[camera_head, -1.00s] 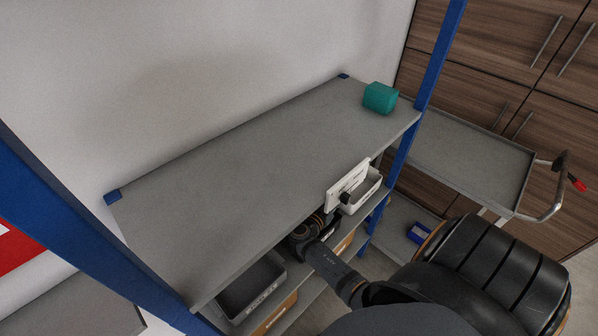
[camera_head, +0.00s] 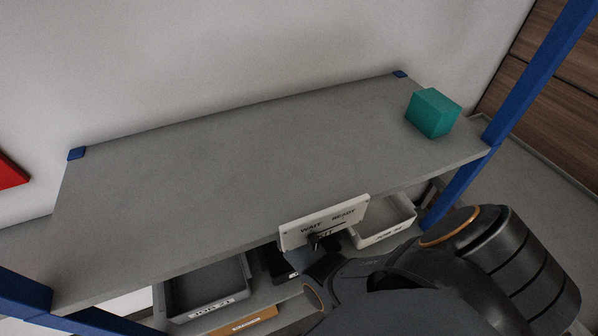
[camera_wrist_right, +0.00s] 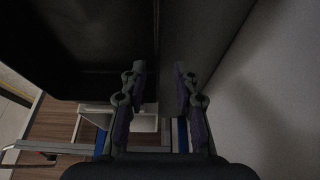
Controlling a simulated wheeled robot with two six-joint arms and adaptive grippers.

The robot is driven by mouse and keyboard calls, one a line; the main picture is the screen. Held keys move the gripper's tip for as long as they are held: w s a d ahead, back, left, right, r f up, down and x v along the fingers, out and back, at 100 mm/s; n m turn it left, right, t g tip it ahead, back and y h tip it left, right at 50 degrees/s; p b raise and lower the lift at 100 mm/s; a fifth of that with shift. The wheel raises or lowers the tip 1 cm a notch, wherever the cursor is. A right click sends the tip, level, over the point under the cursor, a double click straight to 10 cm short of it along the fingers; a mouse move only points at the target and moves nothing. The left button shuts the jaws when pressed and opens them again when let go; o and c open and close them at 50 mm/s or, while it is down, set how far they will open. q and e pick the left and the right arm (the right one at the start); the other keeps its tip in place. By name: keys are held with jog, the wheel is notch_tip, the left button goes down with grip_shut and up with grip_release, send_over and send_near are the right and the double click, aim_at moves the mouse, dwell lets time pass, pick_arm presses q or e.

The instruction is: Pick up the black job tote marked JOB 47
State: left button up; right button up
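A black tote (camera_head: 270,258) sits on the shelf level below the grey top, mostly hidden by the top board and my arm. Only a scrap of its white label shows, and I cannot read it. In the right wrist view a dark tote wall and interior (camera_wrist_right: 80,45) fill the upper left. My right gripper (camera_wrist_right: 162,75) is open, its two fingers apart on either side of the dark wall's edge. I cannot tell whether they touch it. My left gripper is not in view.
A grey tote (camera_head: 205,288), labelled apparently JOB 21, is left of the black one. A pale tote (camera_head: 385,225) is to the right. A white WAIT/READY plate (camera_head: 325,222) hangs at the shelf's front edge. A teal box (camera_head: 432,113) stands on the otherwise clear top (camera_head: 230,190).

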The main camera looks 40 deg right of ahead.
jog(key=shift+d+f, duration=0.1)
jog(key=shift+f, duration=0.75)
jog(key=shift+s+d+f+p, duration=0.15)
jog(key=shift+d+f+p, duration=0.2)
jog(key=shift+f, duration=0.1)
jog(key=x, duration=0.4)
jog(key=shift+s+d+f+p, duration=0.1)
jog(key=shift+d+f+p, duration=0.05)
jog(key=shift+f+p, duration=0.15)
jog(key=shift+r, duration=0.1)
grip_shut()
